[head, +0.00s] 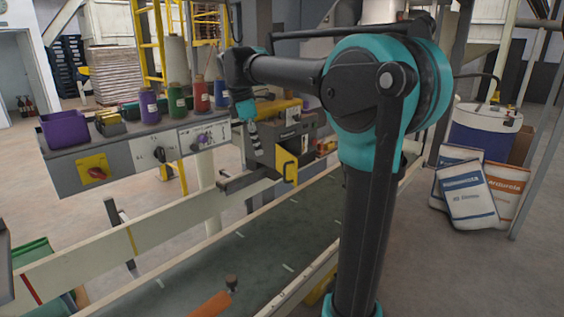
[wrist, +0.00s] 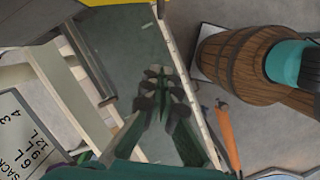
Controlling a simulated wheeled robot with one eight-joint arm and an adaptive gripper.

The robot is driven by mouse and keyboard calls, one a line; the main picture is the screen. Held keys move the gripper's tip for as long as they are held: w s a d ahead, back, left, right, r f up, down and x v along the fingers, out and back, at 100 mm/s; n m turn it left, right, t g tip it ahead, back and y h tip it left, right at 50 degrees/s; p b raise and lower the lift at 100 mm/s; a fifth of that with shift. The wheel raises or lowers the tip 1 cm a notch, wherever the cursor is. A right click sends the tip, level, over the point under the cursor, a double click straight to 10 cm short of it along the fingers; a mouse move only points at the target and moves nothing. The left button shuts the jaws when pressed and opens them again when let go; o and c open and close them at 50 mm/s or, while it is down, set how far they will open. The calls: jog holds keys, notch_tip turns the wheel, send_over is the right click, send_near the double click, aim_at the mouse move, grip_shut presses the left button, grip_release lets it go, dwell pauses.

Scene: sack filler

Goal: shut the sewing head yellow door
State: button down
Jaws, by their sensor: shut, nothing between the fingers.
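The sewing head (head: 262,150) is a grey housing at the middle of the head view, above the conveyor. Its yellow door (head: 284,166), with a dark handle, shows on its near right side; I cannot tell exactly how far it stands open. My gripper (head: 253,137) hangs from the arm, pointing down, in front of or over the housing in the head view; contact cannot be told. In the wrist view my gripper (wrist: 163,80) has its fingers together with nothing between them, above the conveyor belt. A yellow part at that view's top edge (wrist: 100,3) cannot be identified surely.
A control panel (head: 155,152) with spools and a purple bin (head: 70,128) stands left of the sewing head. The conveyor belt (head: 245,245) runs below between pale rails. An orange-handled tool (head: 211,305) is near the front. Filled sacks (head: 466,194) lean at right.

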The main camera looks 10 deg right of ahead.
jog(key=w+d+f, duration=0.1)
jog(key=d+f, duration=0.5)
jog(key=f, duration=0.2)
jog(key=shift+w+f+n, duration=0.2)
jog(key=shift+n, duration=0.2)
jog(key=shift+d, duration=0.2)
